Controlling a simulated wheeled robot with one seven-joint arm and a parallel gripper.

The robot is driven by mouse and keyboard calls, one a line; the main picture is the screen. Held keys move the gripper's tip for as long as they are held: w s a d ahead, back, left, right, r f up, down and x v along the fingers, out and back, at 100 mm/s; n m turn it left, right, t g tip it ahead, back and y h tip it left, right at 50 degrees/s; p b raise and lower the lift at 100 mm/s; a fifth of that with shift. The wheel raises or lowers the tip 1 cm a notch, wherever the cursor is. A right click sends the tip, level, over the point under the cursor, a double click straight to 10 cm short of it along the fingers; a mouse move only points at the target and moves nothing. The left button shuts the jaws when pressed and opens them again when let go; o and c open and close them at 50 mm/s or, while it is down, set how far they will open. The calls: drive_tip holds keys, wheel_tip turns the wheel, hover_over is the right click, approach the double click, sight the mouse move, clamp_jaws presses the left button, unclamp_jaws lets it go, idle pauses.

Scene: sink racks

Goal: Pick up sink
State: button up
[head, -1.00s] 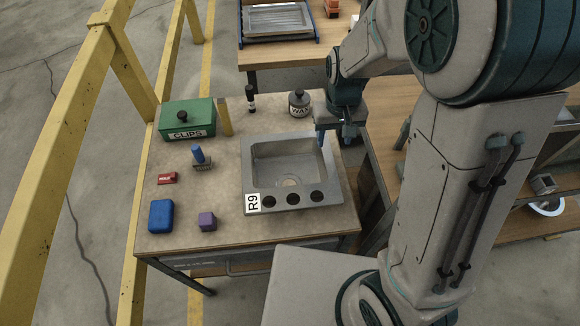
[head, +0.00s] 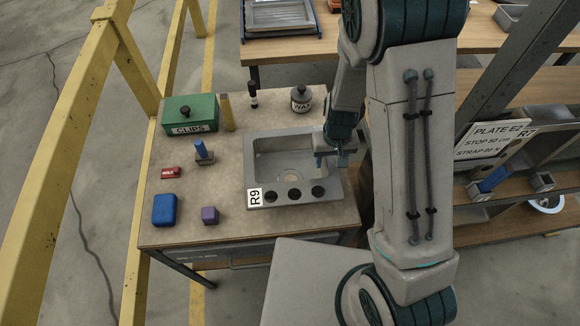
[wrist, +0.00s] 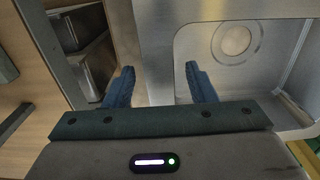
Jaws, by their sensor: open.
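The grey metal sink (head: 306,202) lies on the left worktable, with an R9 label and three dark holes along its front edge. My gripper (head: 333,158) is at the sink's right side rim, pointing down. In the wrist view the sink (wrist: 195,45) fills the upper right, with its round drain visible. There my gripper (wrist: 162,83) is open, with two blue fingers apart. The right finger is over the basin and the left finger is outside the rim. The rim runs between them, not gripped. I cannot tell how far down the fingers reach.
A green CLIPS box (head: 190,113), a WAX jar (head: 301,99), a blue box (head: 164,209) and a purple cube (head: 210,215) share the worktable (head: 225,175). A yellow rail (head: 62,130) runs along the left. A rack with a plate sign (head: 492,139) stands right.

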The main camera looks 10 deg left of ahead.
drive_tip(key=shift+f, duration=0.3)
drive_tip(key=shift+c, duration=0.3)
drive_tip(key=c, duration=1)
clamp_jaws()
drive_tip(key=shift+r, duration=0.15)
